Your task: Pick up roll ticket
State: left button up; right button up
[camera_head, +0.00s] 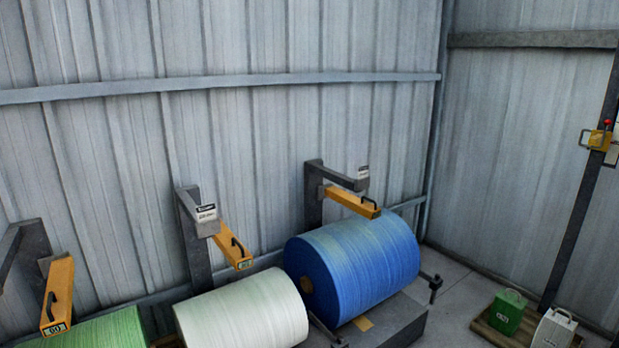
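No roll ticket can be made out for certain. A small tan piece (362,323) lies on the grey base by the lower edge of the blue roll (355,265); I cannot tell whether it is a ticket. White labels with dark print sit on the middle bracket (206,213) and on the right bracket (363,172). A white roll (243,312) lies left of the blue one, and a green roll (95,330) is at the lower left, partly cut off. Neither of my grippers is in view.
Yellow arms with dark handles (352,201) reach out from the wall brackets above the rolls. A green container (507,312) and a white container (554,328) stand on a wooden pallet (489,333) at the lower right. A yellow latch (599,139) is on the right post.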

aim_at(362, 172)
jog(key=i+l+u, duration=0.15)
jog(key=u, duration=0.35)
jog(key=i+l+u, duration=0.15)
jog(key=l+u, duration=0.2)
jog(key=u, duration=0.15)
jog(key=l+u, duration=0.3)
jog(key=u, duration=0.2)
jog(key=l+u, duration=0.35)
jog(key=u, duration=0.15)
jog(key=i, duration=0.05)
